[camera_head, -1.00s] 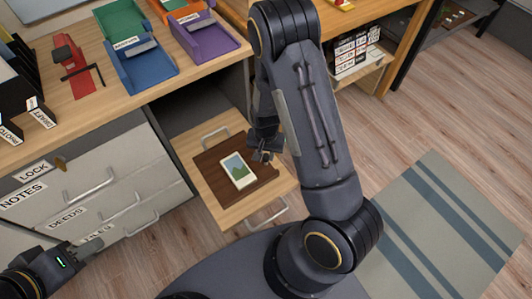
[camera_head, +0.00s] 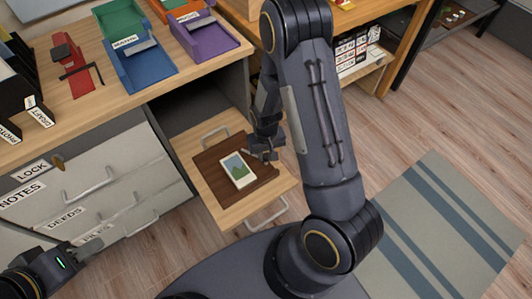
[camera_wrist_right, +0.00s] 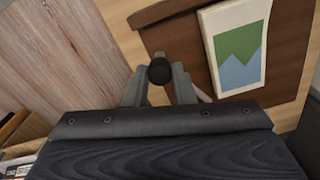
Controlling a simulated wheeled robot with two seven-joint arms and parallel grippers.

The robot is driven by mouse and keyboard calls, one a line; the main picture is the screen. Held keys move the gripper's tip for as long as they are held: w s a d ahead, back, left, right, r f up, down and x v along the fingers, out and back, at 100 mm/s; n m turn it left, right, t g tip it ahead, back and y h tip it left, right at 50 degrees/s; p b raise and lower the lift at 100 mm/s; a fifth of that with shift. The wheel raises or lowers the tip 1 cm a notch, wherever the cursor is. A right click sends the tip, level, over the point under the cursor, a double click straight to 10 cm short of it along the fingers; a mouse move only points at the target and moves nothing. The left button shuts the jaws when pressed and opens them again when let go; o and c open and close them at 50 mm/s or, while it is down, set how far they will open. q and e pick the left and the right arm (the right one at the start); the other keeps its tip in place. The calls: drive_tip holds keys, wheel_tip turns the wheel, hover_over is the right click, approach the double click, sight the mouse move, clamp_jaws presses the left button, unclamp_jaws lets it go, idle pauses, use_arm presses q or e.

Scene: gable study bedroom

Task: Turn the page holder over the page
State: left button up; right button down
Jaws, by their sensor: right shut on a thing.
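The page (camera_head: 239,169) is white with a green and blue picture and lies on a dark brown board (camera_head: 213,180) in the pulled-out wooden drawer. It also shows at upper right in the right wrist view (camera_wrist_right: 238,45). My right gripper (camera_head: 266,152) is at the board's upper right edge, beside the page. In the right wrist view, its fingers (camera_wrist_right: 160,85) are shut on a dark round knob (camera_wrist_right: 159,70), which seems to be part of the page holder; the rest of the holder is mostly hidden. My left gripper (camera_head: 90,250) is low at left, near the cabinet; its opening is unclear.
The desk above holds blue (camera_head: 143,66) and purple (camera_head: 210,42) trays, a red tool (camera_head: 70,68) and a black file rack. A labelled drawer cabinet (camera_head: 110,155) stands left of the wooden drawer (camera_head: 235,215). Open floor with a striped rug (camera_head: 440,225) is at right.

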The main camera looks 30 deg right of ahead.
drive_tip(key=n, duration=0.6)
drive_tip(key=shift+n+b, duration=0.3)
drive_tip(key=shift+b, duration=0.1)
drive_tip(key=n, duration=0.5)
drive_tip(key=shift+n, duration=0.3)
drive_tip(key=c, duration=1.2)
unclamp_jaws()
wheel_tip(320, 180, up, 8)
drive_tip(key=shift+f+p, duration=0.1)
drive_tip(key=shift+p, duration=0.95)
